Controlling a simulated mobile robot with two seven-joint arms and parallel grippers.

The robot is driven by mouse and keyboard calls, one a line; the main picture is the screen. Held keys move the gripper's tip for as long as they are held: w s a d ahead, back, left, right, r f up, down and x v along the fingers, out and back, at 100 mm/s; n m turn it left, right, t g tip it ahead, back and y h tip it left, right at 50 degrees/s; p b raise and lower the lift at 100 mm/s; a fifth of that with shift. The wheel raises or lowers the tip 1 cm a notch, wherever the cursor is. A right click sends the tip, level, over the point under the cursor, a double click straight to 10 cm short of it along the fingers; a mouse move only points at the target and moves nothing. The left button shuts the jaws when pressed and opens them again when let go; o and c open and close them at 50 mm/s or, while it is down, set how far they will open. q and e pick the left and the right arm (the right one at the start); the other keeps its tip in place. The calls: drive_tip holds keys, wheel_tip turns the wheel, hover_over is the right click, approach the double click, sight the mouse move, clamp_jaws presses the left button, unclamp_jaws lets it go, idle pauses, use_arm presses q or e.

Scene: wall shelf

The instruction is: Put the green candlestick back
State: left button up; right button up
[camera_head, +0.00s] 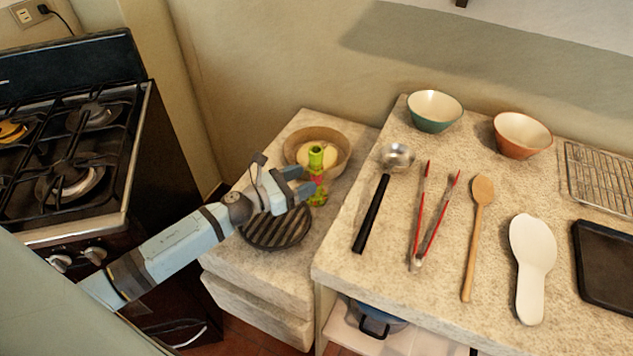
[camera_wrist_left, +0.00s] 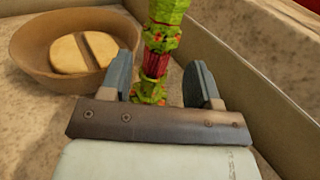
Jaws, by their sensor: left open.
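The green candlestick (camera_head: 316,158) stands upright on the lower stone counter, with a red band around its middle. It also shows in the left wrist view (camera_wrist_left: 158,64), where its top is cut off by the frame. My left gripper (camera_head: 302,184) is open beside it. In the left wrist view the two fingers (camera_wrist_left: 163,80) stand to either side of the candlestick's lower part. I cannot tell whether they touch it. My right gripper does not show.
A brown bowl (camera_head: 343,148) holding a round tan piece sits just behind the candlestick. A dark ribbed round trivet (camera_head: 275,230) lies beneath my left gripper. The higher counter (camera_head: 340,262) at right holds a ladle, tongs, spoons and bowls. A gas stove (camera_head: 70,150) stands at left.

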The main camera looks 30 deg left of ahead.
use_arm(q)
hover_over(322, 191)
drive_tip(key=shift+w+r+p, duration=0.1)
drive_tip(key=shift+r+p, duration=0.05)
drive_tip(key=shift+p, duration=0.15)
clamp_jaws()
